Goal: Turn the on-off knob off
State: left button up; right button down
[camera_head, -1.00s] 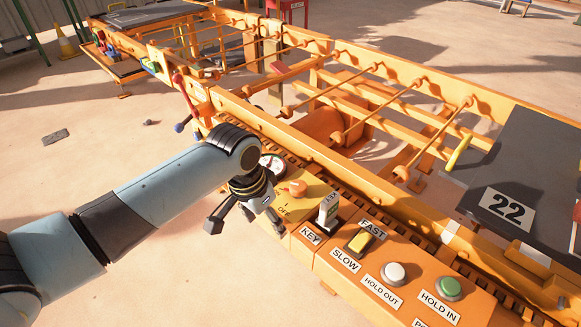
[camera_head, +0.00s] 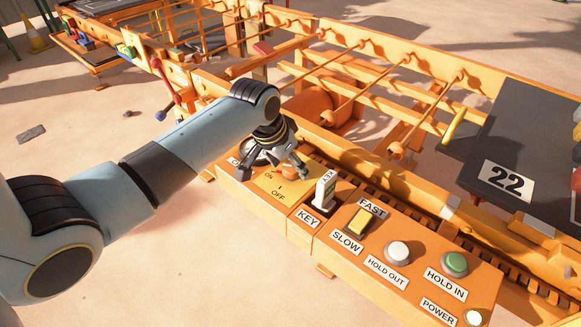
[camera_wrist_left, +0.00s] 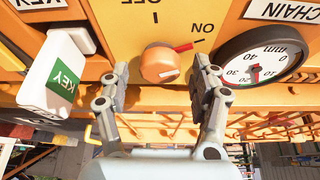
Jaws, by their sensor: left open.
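The orange on-off knob (camera_head: 289,171) sits on a yellow plate (camera_head: 283,184) marked ON and OFF, on the orange control panel. In the left wrist view the knob (camera_wrist_left: 160,64) shows a red pointer turned towards ON. My left gripper (camera_head: 276,160) is at the knob's plate, its fingers spread. In the left wrist view the open fingers (camera_wrist_left: 158,80) stand on either side of the knob, with gaps between them and it. In the head view the gripper partly covers the dial and plate. My right gripper is not in view.
A white and green key block (camera_head: 325,190) stands close to the knob. A round gauge (camera_wrist_left: 262,67) is on its other side. The yellow switch (camera_head: 359,221), white button (camera_head: 397,252) and green button (camera_head: 454,264) lie farther along the panel. Orange rails run behind.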

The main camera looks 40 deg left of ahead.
pick_arm(q)
jog(key=shift+w+f, duration=0.1)
jog(key=shift+f, duration=0.15)
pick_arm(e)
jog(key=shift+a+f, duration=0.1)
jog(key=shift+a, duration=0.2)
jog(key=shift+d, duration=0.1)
